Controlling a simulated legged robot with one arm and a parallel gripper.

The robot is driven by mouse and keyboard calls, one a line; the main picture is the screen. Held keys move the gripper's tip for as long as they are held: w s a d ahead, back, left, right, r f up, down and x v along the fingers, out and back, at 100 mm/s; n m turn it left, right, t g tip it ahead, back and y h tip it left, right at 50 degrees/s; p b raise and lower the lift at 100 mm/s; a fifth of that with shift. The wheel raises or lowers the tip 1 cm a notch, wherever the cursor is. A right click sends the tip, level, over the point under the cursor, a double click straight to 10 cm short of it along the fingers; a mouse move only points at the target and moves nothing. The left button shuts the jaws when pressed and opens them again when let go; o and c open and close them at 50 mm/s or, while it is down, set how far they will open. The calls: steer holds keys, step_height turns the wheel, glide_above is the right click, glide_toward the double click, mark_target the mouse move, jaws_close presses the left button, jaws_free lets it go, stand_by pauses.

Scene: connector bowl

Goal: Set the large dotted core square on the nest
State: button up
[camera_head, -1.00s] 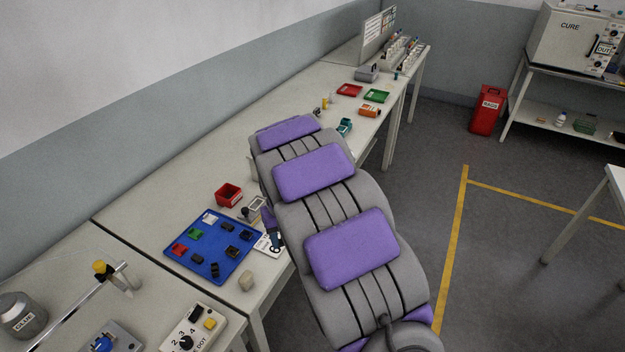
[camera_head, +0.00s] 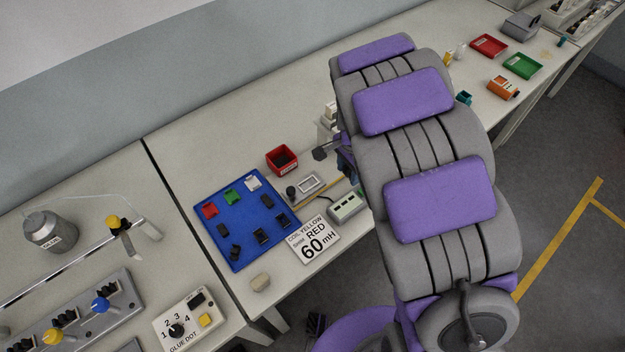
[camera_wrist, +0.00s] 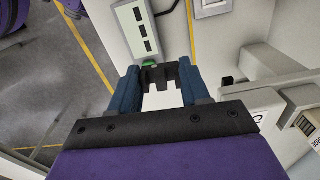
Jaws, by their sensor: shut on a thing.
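In the wrist view my gripper (camera_wrist: 158,82) has its two blue fingers closed on a dark grey core (camera_wrist: 160,74) with several prongs. The core sits between the fingertips; no dot shows on its visible side. A pale square frame (camera_head: 310,184), which looks like the nest, lies on the bench right of the blue mat. Part of it also shows at the top of the wrist view (camera_wrist: 212,6), ahead and right of the gripper. In the head view my arm hides the fingertips and the held core.
A blue mat (camera_head: 228,252) holds several dark cores and small coloured trays. A card (camera_head: 314,240) lies beside it. A meter (camera_head: 346,205) stands close to my arm and shows ahead of the gripper in the wrist view (camera_wrist: 139,28). A red bin (camera_head: 282,160) stands behind the frame.

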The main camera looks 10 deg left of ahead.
steer(key=s+a+f+m, duration=0.4)
steer(key=s+a+m, duration=0.95)
steer(key=m, duration=0.35)
steer(key=b, duration=0.1)
glide_above(307, 183)
steer(key=s, duration=0.1)
steer(key=shift+s+a+f, duration=0.1)
steer(key=shift+s+f, duration=0.1)
steer(key=shift+f, duration=0.7)
steer(key=shift+w+a, duration=0.15)
steer(key=shift+w, duration=0.3)
steer(key=shift+w+b, duration=0.15)
steer(key=shift+b, duration=0.15)
steer(key=shift+w+d+f, duration=0.15)
steer(key=shift+d+f, duration=0.05)
steer(key=shift+f, duration=0.1)
steer(key=shift+d+f+b, duration=0.2)
steer(key=shift+f+b, duration=0.4)
steer(key=shift+f, duration=0.9)
steer(key=shift+a+r, duration=0.1)
